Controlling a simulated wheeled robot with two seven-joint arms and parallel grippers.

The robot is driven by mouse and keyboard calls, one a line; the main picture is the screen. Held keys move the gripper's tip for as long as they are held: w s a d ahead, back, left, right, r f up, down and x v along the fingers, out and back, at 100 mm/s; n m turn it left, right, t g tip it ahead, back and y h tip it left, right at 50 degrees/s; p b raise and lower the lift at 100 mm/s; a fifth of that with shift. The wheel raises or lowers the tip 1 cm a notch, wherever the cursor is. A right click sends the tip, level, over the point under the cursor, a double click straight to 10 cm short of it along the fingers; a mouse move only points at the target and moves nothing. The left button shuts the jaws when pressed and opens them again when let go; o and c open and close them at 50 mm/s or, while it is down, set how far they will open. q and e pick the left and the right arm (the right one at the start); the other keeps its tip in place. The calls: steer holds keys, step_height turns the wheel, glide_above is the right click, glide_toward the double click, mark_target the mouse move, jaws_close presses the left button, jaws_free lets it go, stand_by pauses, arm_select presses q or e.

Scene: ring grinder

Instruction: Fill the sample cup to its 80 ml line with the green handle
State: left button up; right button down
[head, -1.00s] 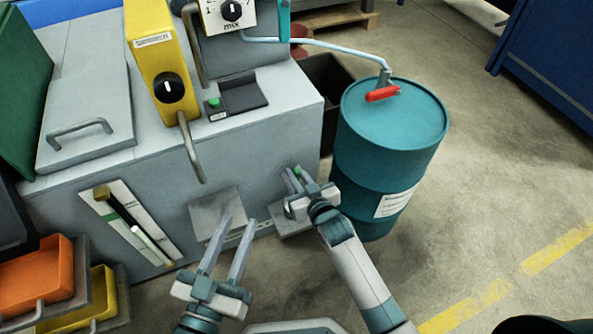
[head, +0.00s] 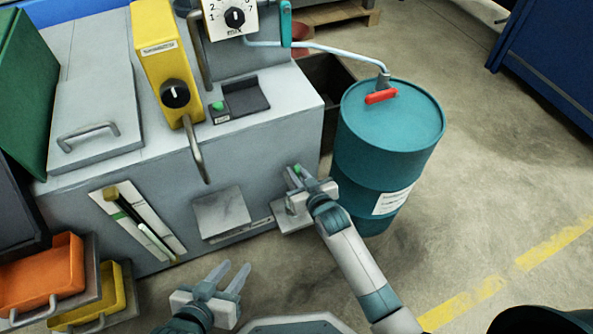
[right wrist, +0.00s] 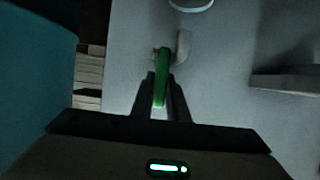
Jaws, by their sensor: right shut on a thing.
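The green handle (head: 297,168) is on the front of the grey machine, near its right corner. My right gripper (head: 295,178) is shut on it; the right wrist view shows the green handle (right wrist: 163,72) upright between the two fingers (right wrist: 162,88), beside a pale bent fitting (right wrist: 182,48). My left gripper (head: 232,276) is open and empty, low in front of the machine and apart from it. I cannot make out the sample cup or its 80 ml line; my right gripper and arm cover part of the small shelf below the handle.
A teal drum (head: 390,130) stands just right of my right arm. The grey machine (head: 150,200) carries a sight gauge (head: 137,222) and a small plate shelf (head: 221,209). Orange (head: 42,275) and yellow (head: 95,300) bins are at lower left. Floor right of the drum is free.

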mark_target(298, 175)
steer(key=shift+w+r, duration=0.1)
steer(key=c, duration=1.7)
jaws_free()
steer(key=shift+s, duration=0.2)
